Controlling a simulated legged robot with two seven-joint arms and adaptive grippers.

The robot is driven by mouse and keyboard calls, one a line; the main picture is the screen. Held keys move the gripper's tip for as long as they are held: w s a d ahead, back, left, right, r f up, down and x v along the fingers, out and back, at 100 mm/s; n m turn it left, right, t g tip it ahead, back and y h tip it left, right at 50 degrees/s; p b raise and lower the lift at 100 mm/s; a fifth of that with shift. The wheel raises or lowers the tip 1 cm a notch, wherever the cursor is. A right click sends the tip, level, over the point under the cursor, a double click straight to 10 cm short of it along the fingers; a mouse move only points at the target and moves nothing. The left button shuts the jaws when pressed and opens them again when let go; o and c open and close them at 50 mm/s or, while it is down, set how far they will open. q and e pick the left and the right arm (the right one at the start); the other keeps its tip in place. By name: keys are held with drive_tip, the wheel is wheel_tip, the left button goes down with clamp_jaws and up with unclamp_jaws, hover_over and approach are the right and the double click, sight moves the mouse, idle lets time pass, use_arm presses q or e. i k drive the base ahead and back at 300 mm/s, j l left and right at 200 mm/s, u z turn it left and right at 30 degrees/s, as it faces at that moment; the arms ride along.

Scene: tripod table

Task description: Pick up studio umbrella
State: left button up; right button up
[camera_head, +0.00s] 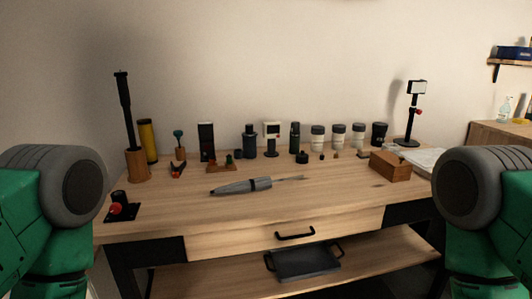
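A grey, closed, umbrella-like object (241,187), which looks like the studio umbrella, lies flat on the wooden table (340,205) near the middle. It has a dark tip at the left, a dark band around its body and a thin shaft pointing right. Nothing touches it from above. My two arms show only as green and grey links at the left and right edges. Neither gripper is in view.
A tall black rod stands in a wooden holder (138,165) at the left. Several bottles and jars line the back. A wooden box (390,166) and a lamp-like stand (412,120) are at the right. The front of the tabletop around the umbrella is clear.

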sight(251, 185)
drive_tip(key=i+j+z, duration=0.1)
drive_tip(key=i+j, duration=0.35)
drive_tip(key=j, duration=0.3)
drive_tip(key=i+j+z, duration=0.15)
drive_tip(key=j, duration=0.2)
drive_tip(key=i, duration=0.05)
